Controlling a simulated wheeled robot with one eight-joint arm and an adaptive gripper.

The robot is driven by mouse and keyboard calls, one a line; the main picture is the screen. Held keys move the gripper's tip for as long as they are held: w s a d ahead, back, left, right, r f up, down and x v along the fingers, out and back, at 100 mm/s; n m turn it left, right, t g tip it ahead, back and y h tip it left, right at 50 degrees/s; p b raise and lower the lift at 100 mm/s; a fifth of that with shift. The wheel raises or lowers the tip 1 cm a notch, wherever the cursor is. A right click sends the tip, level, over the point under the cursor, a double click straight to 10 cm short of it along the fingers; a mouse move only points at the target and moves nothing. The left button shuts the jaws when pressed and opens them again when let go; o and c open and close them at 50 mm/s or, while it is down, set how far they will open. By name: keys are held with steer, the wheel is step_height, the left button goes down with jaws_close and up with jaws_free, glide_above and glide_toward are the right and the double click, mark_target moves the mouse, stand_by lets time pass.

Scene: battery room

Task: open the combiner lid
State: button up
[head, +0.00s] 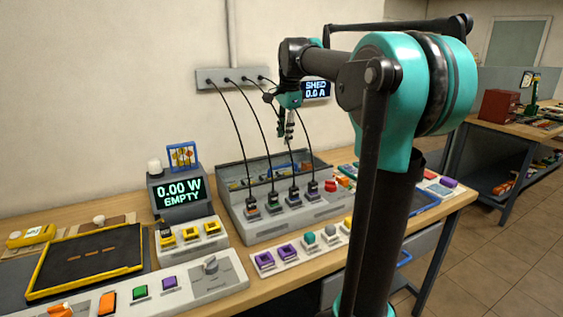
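The grey box that looks like the combiner (285,228) stands on the workbench near the middle of the head view. Several black cables run from a wall strip down to coloured plugs along its front. A framed, see-through panel (240,172) shows at its rear, with small coloured parts visible behind or inside it. I cannot tell whether this is the lid or how far it is open. My gripper (289,138) hangs fingers-down above the rear of the box, among the cables. It seems apart from the box. Its fingers are too small to read.
A meter (181,195) reading "0.00 W EMPTY" stands left of the box. A yellow-rimmed black tray (90,262) and a button panel (165,285) lie at the left. Switch blocks line the bench front. The cables (243,135) hang close around my gripper. My arm hides part of the right side.

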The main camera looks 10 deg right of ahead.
mark_target(281, 166)
steer(key=f, duration=0.3)
steer(key=w+f, duration=0.1)
steer(key=f, duration=0.3)
steer(key=w+f, duration=0.1)
steer(key=f, duration=0.3)
steer(key=shift+a, duration=0.35)
jaws_close()
